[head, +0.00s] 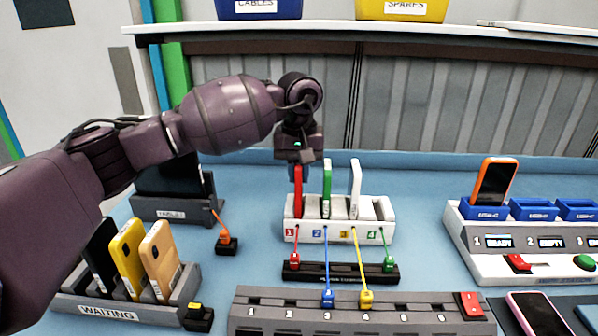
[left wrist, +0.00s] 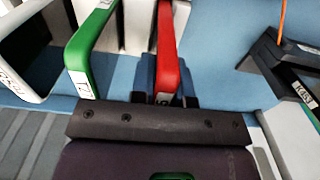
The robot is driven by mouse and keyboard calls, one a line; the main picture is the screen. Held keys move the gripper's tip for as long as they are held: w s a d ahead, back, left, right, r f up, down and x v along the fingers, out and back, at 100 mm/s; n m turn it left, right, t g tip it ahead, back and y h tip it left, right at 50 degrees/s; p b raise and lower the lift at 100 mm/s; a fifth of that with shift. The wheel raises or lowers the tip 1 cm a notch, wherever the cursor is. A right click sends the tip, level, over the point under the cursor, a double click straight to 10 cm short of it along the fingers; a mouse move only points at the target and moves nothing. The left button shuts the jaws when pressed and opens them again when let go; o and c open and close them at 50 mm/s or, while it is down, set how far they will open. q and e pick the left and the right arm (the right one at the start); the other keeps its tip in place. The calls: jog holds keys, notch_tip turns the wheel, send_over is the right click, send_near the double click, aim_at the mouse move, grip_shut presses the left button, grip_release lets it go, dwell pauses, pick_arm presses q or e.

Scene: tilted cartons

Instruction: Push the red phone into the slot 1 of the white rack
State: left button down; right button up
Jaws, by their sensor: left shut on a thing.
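The white rack (head: 318,236) with numbered slots stands on the blue bench. The red phone (head: 298,203) is upright at slot 1, the leftmost, with its lower end at the rack; how deep it sits I cannot tell. My left gripper (head: 298,168) is above it, shut on its top end. In the left wrist view the red phone (left wrist: 168,55) runs between the fingers (left wrist: 165,98). A green phone (head: 327,188) stands in slot 2 and a white phone (head: 355,185) in slot 3. Slot 4 looks empty. My right gripper is out of view.
A WAITING rack (head: 107,314) with black, yellow and tan phones stands at front left. A black strip (head: 340,273) with plugged cables sits before the white rack. A grey socket strip (head: 360,315) is nearer. A test station (head: 465,240) with an orange phone stands right.

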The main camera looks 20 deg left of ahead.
pick_arm(q)
jog(key=shift+f, duration=0.3)
dwell(0.4)
jog(key=shift+f, duration=0.25)
dwell(0.4)
jog(key=c, duration=0.6)
grip_release()
jog(key=shift+r, duration=0.15)
